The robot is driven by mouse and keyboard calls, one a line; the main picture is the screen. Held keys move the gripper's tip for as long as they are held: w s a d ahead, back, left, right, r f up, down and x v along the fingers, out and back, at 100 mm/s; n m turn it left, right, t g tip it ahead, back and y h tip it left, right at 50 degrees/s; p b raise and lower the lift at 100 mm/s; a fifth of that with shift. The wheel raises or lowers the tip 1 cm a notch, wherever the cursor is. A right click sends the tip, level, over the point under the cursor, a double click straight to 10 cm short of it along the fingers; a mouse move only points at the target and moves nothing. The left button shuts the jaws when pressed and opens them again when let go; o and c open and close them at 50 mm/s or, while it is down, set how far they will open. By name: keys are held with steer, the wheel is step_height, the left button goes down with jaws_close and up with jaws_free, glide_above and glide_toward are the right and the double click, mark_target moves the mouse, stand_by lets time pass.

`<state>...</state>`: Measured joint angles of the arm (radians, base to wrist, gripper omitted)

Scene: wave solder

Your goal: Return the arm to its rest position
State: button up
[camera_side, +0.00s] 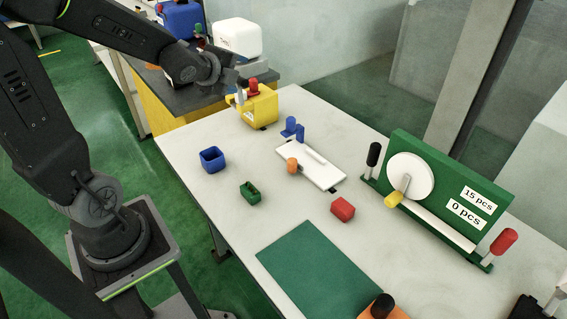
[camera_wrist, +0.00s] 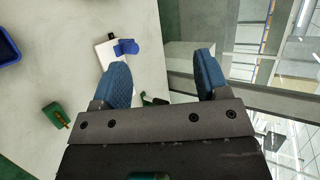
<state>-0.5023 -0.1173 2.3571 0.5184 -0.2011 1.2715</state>
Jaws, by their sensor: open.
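My gripper (camera_side: 238,90) is at the end of the raised arm, at the upper left of the side view. It overlaps the yellow box (camera_side: 262,110) with the red knob there; I cannot tell the gap between them. In the wrist view its two blue fingers (camera_wrist: 163,78) stand wide apart with nothing held between them. The table lies below and to the left in that view, and its edge runs behind the fingers. No rest position marker is visible.
The white table (camera_side: 210,205) holds a blue open box (camera_side: 212,159), a green block (camera_side: 250,193), a white fixture (camera_side: 322,176) with blue and orange pieces, a red block (camera_side: 343,209), a green mat (camera_side: 315,270) and a green panel (camera_side: 440,160) with a dial. Machines stand behind.

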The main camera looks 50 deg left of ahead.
steer(key=s+d+r+n+g+h, duration=0.2)
steer(key=s+d+n+g+h, duration=0.2)
steer(key=s+d+n, duration=1.1)
steer(key=s+d+g, duration=0.1)
steer(key=s+d, duration=0.1)
steer(key=d, duration=0.1)
steer(key=shift+d+r+g+h, duration=0.3)
steer(key=shift+d+r+g, duration=0.05)
steer(key=shift+g, duration=0.05)
